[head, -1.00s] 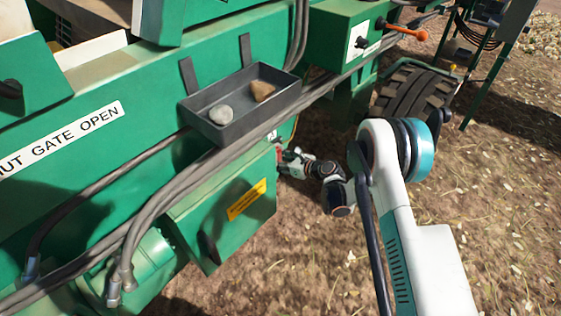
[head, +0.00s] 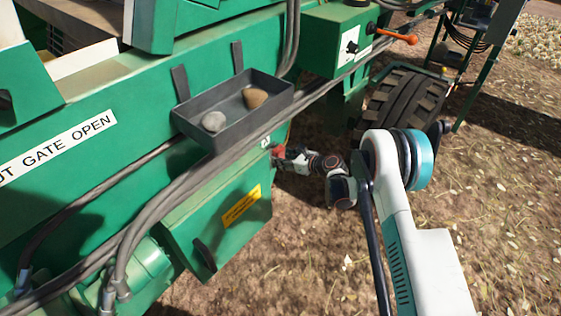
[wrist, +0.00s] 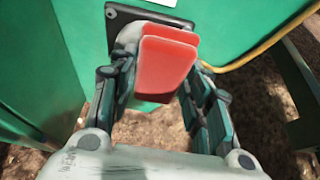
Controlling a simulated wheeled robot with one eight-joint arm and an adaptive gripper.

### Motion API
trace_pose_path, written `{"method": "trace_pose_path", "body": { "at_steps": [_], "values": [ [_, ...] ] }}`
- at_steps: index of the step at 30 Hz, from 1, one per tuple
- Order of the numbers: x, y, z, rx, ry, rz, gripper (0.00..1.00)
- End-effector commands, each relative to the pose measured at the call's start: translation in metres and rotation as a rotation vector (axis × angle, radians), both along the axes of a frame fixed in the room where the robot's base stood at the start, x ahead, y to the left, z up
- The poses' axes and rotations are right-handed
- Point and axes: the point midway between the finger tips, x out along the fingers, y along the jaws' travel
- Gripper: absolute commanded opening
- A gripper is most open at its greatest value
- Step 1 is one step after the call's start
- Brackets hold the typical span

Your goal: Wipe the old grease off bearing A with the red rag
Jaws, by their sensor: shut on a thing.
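My gripper (wrist: 162,82) is shut on the red rag (wrist: 166,62), which looks like a thick folded pad between the fingers in the wrist view. Behind it is a grey rounded housing on a dark plate (wrist: 122,14), on the green panel; this looks like bearing A, mostly hidden by the rag. I cannot tell whether the rag touches it. In the head view my gripper (head: 287,157) is small, at the machine's side below a small white label (head: 265,141), with a bit of red at its tip.
Grey hoses (head: 165,195) run along the green machine. A green box with a yellow label (head: 241,206) is below. A yellow cable (wrist: 262,48) runs at right. Open ground lies right.

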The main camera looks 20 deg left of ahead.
Motion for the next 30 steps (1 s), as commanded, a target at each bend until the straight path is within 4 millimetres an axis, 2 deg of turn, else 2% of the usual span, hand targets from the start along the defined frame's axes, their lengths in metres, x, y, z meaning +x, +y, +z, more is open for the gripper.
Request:
{"method": "trace_pose_path", "body": {
  "at_steps": [4,11,24,30],
  "values": [
    [0.010,-0.003,0.000,0.000,0.000,-0.001,0.25],
    [0.010,-0.005,0.000,0.001,0.000,0.000,0.25],
    [-0.018,0.010,0.000,0.001,-0.001,0.001,0.25],
    [-0.023,0.013,0.000,0.001,0.000,0.002,0.25]
  ]
}}
